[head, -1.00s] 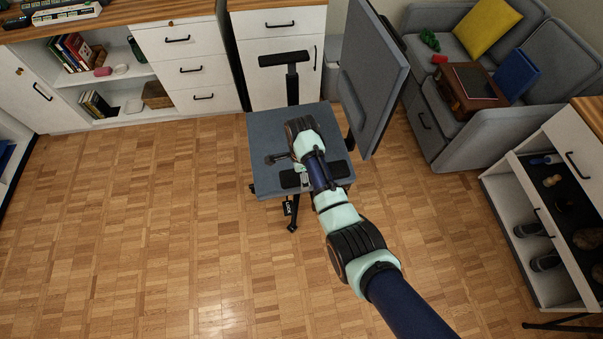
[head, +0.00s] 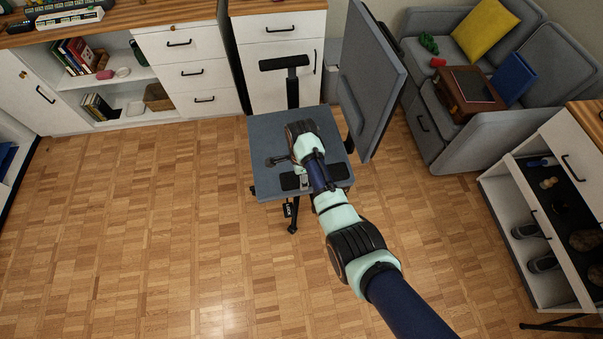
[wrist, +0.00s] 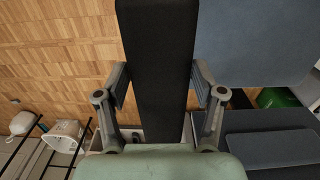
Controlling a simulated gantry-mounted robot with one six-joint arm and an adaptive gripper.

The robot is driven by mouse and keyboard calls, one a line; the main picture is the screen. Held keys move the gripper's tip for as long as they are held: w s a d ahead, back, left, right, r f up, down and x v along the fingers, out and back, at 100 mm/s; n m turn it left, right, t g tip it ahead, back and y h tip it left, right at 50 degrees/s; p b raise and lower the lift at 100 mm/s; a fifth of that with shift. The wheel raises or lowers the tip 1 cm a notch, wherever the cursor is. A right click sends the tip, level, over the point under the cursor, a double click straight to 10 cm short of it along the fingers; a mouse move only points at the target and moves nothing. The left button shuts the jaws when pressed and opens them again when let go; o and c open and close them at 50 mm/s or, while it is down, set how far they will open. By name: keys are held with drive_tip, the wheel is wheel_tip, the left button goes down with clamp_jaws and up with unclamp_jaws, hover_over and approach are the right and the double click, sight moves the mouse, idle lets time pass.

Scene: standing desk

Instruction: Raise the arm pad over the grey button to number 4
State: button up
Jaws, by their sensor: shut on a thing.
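The swivel chair has a blue-grey seat (head: 262,130) and two black arm pads. The near arm pad (head: 290,182) lies level over the near side of the seat, partly hidden by my arm. My gripper (head: 304,181) is shut on this pad. In the wrist view the black pad (wrist: 157,60) runs lengthwise between my two fingers, one against each side. The far arm pad (head: 284,61) stands higher on its black post. I cannot make out the grey button or any numbers; the near pad's post is hidden.
The tilted backrest (head: 370,85) rises right of my gripper. White drawers (head: 190,70) and a cabinet stand behind the chair. A grey sofa (head: 460,140) is at the right, with an open shelf unit (head: 530,215) in front of it. The wooden floor (head: 140,240) at left is clear.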

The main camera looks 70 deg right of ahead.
drive_tip(key=o, duration=1.7)
wheel_tip(320, 180, up, 12)
drive_tip(key=shift+f, duration=0.1)
